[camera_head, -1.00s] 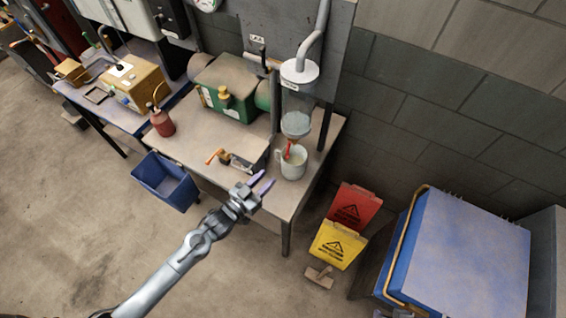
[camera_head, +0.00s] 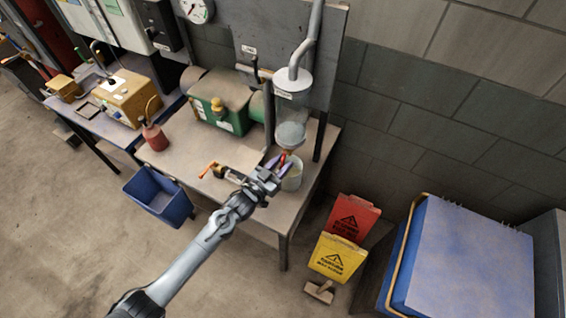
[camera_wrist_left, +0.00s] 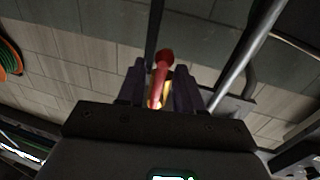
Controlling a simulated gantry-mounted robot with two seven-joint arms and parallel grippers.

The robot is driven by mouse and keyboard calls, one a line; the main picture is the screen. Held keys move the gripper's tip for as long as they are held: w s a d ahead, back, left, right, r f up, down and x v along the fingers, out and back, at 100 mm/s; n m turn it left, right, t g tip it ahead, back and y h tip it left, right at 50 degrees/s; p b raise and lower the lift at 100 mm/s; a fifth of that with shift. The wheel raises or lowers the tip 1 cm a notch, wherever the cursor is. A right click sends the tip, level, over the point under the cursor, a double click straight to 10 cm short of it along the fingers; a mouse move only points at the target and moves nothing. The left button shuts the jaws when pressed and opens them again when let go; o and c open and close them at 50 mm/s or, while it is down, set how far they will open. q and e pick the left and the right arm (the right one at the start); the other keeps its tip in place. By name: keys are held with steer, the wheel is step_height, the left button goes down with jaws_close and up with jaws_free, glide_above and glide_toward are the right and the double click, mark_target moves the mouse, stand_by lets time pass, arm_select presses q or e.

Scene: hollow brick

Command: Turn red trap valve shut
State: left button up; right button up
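The red trap valve handle (camera_head: 283,158) sits under the clear trap bowl (camera_head: 290,135), just above a white mug (camera_head: 292,174). My left gripper (camera_head: 279,166) is at the handle, in front of the mug and partly covering it. In the left wrist view the red handle (camera_wrist_left: 161,77) stands between the two dark fingers of the left gripper (camera_wrist_left: 160,84). The fingers are apart, one on each side of the handle, and I cannot tell whether either touches it. My right gripper is not in view.
A lever with an orange grip (camera_head: 208,170) lies left of my gripper on the bench (camera_head: 185,152). A blue bin (camera_head: 158,190) and a yellow sign (camera_head: 337,257) are on the floor.

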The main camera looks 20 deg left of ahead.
arm_select(q)
steer(key=shift+w+d, duration=0.2)
steer(key=shift+w, duration=0.25)
jaws_close()
